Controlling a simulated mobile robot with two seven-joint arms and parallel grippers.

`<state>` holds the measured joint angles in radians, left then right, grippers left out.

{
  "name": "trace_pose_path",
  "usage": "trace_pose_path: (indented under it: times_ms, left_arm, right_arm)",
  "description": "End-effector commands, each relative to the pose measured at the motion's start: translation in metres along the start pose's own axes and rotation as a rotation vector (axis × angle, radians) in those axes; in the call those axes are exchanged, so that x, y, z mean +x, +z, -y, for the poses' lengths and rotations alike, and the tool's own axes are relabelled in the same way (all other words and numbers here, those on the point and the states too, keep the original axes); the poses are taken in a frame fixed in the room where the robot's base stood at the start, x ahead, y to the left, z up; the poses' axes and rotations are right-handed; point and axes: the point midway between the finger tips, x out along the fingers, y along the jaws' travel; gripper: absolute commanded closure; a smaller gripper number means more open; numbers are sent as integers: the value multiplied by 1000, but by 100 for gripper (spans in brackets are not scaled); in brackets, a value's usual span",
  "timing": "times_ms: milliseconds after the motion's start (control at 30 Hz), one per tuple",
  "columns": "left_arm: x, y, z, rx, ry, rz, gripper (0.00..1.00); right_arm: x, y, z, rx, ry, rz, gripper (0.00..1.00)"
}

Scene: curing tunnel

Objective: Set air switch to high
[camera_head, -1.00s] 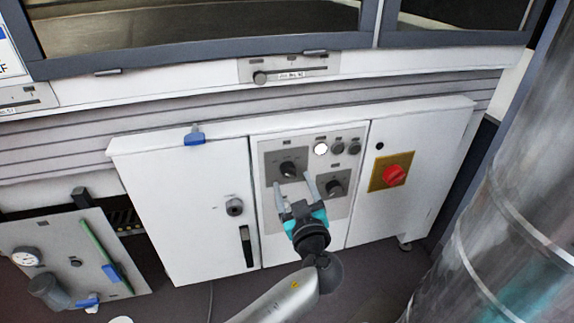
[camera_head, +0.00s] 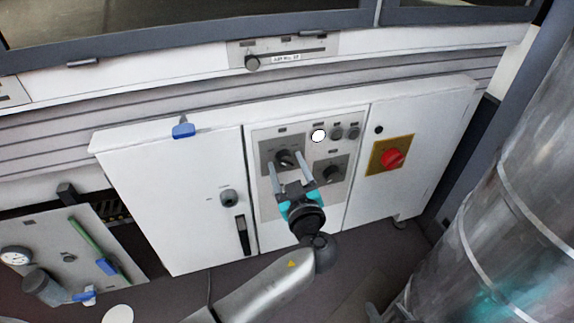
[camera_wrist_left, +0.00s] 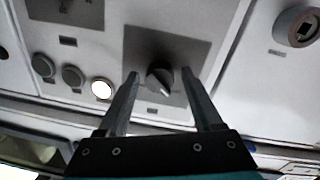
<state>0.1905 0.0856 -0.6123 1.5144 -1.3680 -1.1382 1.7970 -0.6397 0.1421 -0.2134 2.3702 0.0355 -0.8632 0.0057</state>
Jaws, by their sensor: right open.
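A dark rotary switch (camera_head: 284,158) sits on a grey plate at the upper left of the control panel in the head view. It also shows in the left wrist view (camera_wrist_left: 160,76), where the picture is turned upside down. My left gripper (camera_head: 286,161) is open, its two fingertips on either side of this switch. In the left wrist view my left gripper (camera_wrist_left: 162,78) shows gaps between fingers and knob; contact is not clear. A second rotary switch (camera_head: 332,173) lies lower right. The labels are unreadable, so I cannot tell the settings. My right gripper is not in view.
A lit white button (camera_head: 318,136) and two dark buttons stand right of the switch. A red knob on a yellow plate (camera_head: 392,158) is farther right. A cabinet lock (camera_head: 229,197) is left. A large metal cylinder (camera_head: 510,220) fills the right side.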

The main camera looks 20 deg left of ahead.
Motion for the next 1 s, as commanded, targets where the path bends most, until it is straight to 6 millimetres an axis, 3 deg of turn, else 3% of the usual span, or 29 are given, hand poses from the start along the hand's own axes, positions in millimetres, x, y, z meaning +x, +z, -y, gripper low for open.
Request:
trace_pose_path:
  times_ms: [67, 567, 1000]
  left_arm:
    - [0, 0, 0, 0, 0, 0, 43]
    - [0, 0, 0, 0, 0, -1, 100]
    - [1, -1, 0, 53, -2, 2, 100]
  right_arm:
    - [0, 0, 0, 0, 0, 0, 50]
    - [0, 0, 0, 1, -1, -1, 50]
    - [0, 0, 0, 1, -1, -3, 50]
